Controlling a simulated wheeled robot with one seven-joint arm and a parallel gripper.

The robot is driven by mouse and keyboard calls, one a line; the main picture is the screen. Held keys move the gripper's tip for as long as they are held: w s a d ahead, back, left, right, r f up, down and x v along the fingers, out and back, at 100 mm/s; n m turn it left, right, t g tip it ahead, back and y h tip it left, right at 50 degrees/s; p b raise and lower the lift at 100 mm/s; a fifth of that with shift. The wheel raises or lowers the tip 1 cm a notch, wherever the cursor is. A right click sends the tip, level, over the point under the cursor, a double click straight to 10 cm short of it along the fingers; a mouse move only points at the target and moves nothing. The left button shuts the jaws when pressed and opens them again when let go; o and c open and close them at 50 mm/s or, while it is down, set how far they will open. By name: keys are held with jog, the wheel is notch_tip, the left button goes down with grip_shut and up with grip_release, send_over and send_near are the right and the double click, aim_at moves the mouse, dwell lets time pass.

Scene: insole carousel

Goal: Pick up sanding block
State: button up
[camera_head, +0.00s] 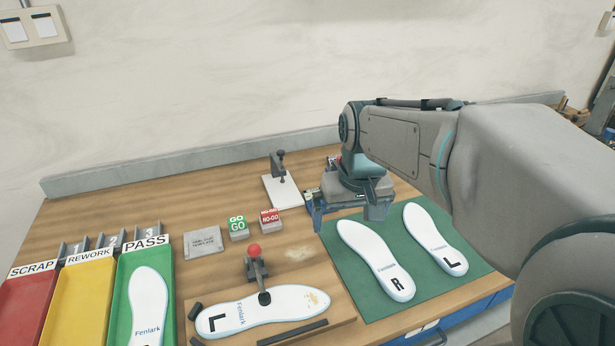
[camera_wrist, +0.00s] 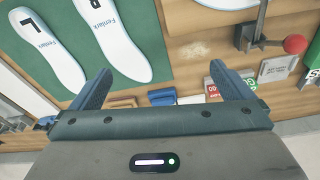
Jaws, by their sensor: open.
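My gripper (camera_head: 346,210) is open and empty above the table, behind the green mat; both fingers show in the wrist view (camera_wrist: 160,76). A small blue block (camera_wrist: 162,97), which looks like the sanding block, lies on the table and shows between the fingers in the wrist view, close to the gripper's front edge. Its lower part is hidden by the gripper body. In the head view a blue edge (camera_head: 311,196) shows beside the left finger; the rest is behind my gripper, so I cannot tell if it is the same block.
The green mat (camera_head: 360,300) carries two white insoles. The GO block (camera_head: 238,228) and red NO-GO block (camera_head: 270,222) stand left of my gripper. A clamp with a red knob (camera_head: 254,249) holds an insole. A white stand (camera_head: 281,190) is behind.

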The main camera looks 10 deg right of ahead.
jog(key=w+f+n+g, duration=0.1)
jog(key=w+f, duration=0.1)
jog(key=w, duration=1)
jog(key=w+f+n+g, duration=0.1)
jog(key=w+f, duration=0.1)
jog(key=w, duration=1.1)
notch_tip(320, 180, down, 8)
jog(key=shift+s+r+b, duration=0.1)
jog(key=shift+s+b, duration=0.05)
jog(key=shift+b, duration=0.15)
jog(key=shift+s+f, duration=0.2)
jog(key=shift+f, duration=2.5)
jog(key=c, duration=1.1)
